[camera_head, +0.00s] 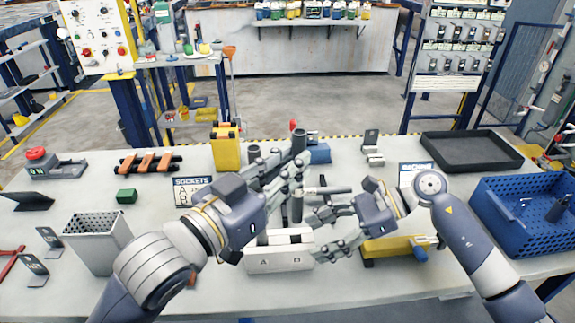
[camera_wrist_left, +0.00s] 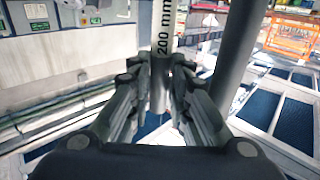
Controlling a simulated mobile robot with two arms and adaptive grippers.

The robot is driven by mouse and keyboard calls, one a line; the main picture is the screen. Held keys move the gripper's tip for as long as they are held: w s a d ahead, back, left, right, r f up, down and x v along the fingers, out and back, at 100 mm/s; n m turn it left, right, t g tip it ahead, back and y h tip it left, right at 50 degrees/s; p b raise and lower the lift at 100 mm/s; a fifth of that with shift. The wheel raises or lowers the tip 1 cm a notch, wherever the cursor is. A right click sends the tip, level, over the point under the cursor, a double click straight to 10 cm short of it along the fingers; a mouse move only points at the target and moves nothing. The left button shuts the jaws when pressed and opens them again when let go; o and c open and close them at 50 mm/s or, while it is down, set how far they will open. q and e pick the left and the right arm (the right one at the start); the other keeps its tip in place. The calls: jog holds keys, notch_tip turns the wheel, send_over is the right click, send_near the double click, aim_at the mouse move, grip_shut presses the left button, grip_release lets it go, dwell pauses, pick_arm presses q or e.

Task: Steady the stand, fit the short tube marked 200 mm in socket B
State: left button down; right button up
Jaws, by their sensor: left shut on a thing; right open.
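The white stand (camera_head: 280,263), marked with letters on its front, sits near the table's front edge. My left gripper (camera_head: 290,172) is shut on the short tube marked 200 mm (camera_wrist_left: 163,42), whose label shows in the left wrist view. A thicker dark tube (camera_wrist_left: 236,60) stands close to its right there. In the head view a dark upright tube end (camera_head: 299,140) shows above the left fingers and a tube section (camera_head: 297,208) below them; I cannot tell whether they are one tube. My right gripper (camera_head: 322,232) is open beside the stand's right end. The sockets are mostly hidden.
A sockets sign (camera_head: 192,191) and a yellow block (camera_head: 226,150) stand left of the arms. A grey tube (camera_head: 330,190) points sideways behind the right gripper. A yellow thing (camera_head: 388,247) lies right of the stand. A black tray (camera_head: 470,150) and blue crate (camera_head: 535,210) are at right.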

aim_at(284, 250)
jog(key=x, duration=0.9)
jog(key=shift+r, duration=0.1)
jog(key=shift+c, duration=0.5)
jog(key=c, duration=0.9)
jog(key=o, duration=1.1)
jog(key=c, duration=1.2)
jog(key=shift+o, duration=0.2)
